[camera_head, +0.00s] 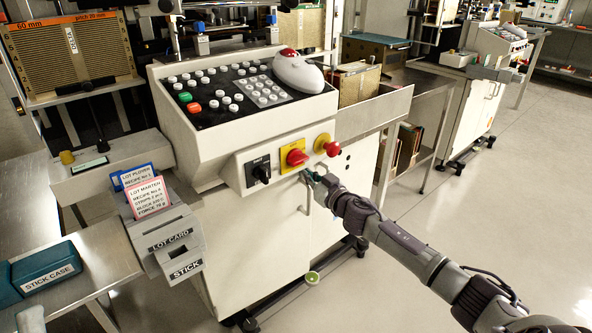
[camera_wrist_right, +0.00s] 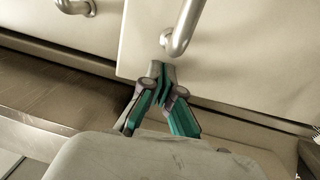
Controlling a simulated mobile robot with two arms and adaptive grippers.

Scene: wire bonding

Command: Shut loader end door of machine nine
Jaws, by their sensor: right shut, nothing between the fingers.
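The near machine has a pale cabinet front (camera_head: 250,255) below its control panel. A bar handle (camera_head: 307,196) stands on this front; in the right wrist view a curved metal handle (camera_wrist_right: 186,25) sits on a pale door panel (camera_wrist_right: 245,60). The panel's edge meets another panel (camera_wrist_right: 60,28); I cannot tell if the door is fully flush. My right gripper (camera_head: 312,178) is at the cabinet front, close to the handle. In the wrist view its fingers (camera_wrist_right: 158,72) are together and empty, just below the handle's end. No machine number is legible.
Red knobs (camera_head: 296,157) and a black rotary switch (camera_head: 258,170) sit just above the gripper. A lot card holder (camera_head: 170,235) and a teal stick case (camera_head: 45,268) are at left. A metal side table (camera_head: 430,80) stands right of the machine. The floor (camera_head: 470,215) at right is clear.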

